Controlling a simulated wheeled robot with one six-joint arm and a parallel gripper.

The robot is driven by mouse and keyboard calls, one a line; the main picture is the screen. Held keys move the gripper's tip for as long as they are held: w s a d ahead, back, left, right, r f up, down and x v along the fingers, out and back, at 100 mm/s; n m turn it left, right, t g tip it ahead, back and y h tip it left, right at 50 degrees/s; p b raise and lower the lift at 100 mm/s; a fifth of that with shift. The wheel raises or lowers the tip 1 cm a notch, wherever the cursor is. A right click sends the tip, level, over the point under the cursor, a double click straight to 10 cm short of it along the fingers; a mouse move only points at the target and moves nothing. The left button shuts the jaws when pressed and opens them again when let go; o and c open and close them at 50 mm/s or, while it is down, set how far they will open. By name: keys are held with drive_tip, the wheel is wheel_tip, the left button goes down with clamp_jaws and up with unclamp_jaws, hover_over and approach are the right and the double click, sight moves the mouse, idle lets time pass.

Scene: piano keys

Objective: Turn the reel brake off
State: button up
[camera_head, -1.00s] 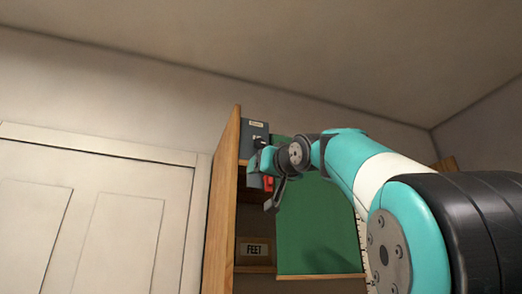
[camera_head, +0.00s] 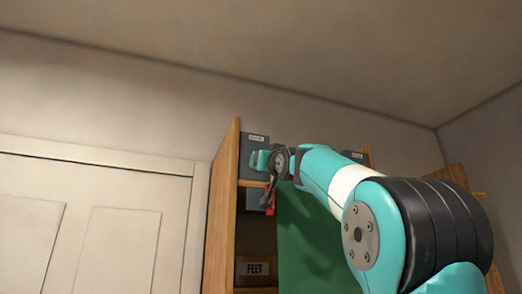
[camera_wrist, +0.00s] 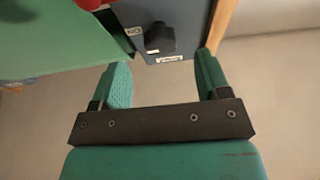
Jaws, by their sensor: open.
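A grey-blue box (camera_head: 254,141) with a small pale label sits at the top of the wooden cabinet, partly behind my gripper. A red part (camera_head: 271,209) shows below my wrist in the head view, and a red part (camera_wrist: 93,4) is cut off at the wrist view's top edge. My gripper (camera_wrist: 162,62) is open and empty, its teal fingers either side of the knob in the picture; contact is not visible.
The wooden cabinet side (camera_head: 223,205) stands just left of my gripper. A green panel (camera_head: 315,235) hangs beneath my arm. A pale door (camera_head: 100,225) is at left.

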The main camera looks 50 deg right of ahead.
drive_tip(key=p+x, duration=0.2)
drive_tip(key=x, duration=0.2)
drive_tip(key=shift+w+d, duration=0.1)
drive_tip(key=shift+w, duration=0.05)
drive_tip(key=shift+c, duration=0.2)
drive_tip(key=c, duration=0.9)
